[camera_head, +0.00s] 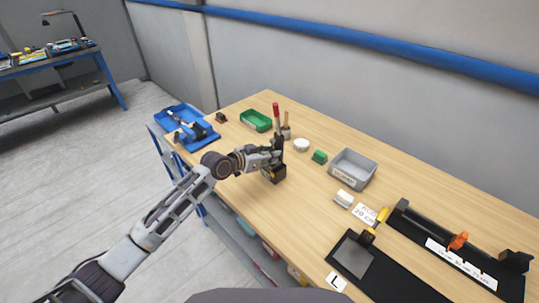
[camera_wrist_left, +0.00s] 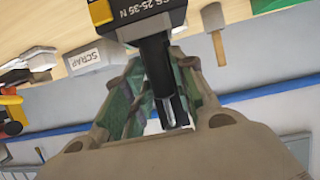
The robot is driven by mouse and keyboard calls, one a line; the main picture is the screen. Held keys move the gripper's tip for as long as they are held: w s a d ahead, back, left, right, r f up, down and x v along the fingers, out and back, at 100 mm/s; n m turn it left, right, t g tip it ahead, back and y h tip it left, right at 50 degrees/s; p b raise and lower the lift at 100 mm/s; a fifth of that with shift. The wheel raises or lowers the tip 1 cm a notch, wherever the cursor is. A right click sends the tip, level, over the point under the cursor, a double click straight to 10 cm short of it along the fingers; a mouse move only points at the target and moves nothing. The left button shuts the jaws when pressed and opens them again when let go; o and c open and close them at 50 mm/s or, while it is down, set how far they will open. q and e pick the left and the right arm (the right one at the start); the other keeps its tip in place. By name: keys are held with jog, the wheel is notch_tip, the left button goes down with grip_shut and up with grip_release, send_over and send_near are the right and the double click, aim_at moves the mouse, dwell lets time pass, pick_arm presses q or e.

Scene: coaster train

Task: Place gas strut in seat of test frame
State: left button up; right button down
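The gas strut (camera_wrist_left: 157,65) is a black cylinder with a thin silver rod. It stands roughly upright between the fingers of my left gripper (camera_wrist_left: 165,75), which close in on it from both sides. The test frame (camera_wrist_left: 150,18) is a black block with a yellow patch and a label ending "25-35 N". In the head view the test frame (camera_head: 273,173) sits on the table, just below my left gripper (camera_head: 278,155). The strut's black end meets the block's outline in the wrist view; I cannot tell how deep it sits. My right gripper is out of view.
Behind the gripper stand a red-handled tool (camera_head: 276,112) and a wooden-handled mallet (camera_head: 286,130). A blue tray (camera_head: 207,139) and green bin (camera_head: 256,120) lie left. A white bowl (camera_head: 301,145), green block (camera_head: 320,157) and grey bin (camera_head: 353,168) lie right.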

pick_arm(q)
jog(key=shift+o, duration=1)
jog(key=shift+r, duration=0.25)
jog(key=b+v, duration=0.1)
jog(key=v, duration=1.1)
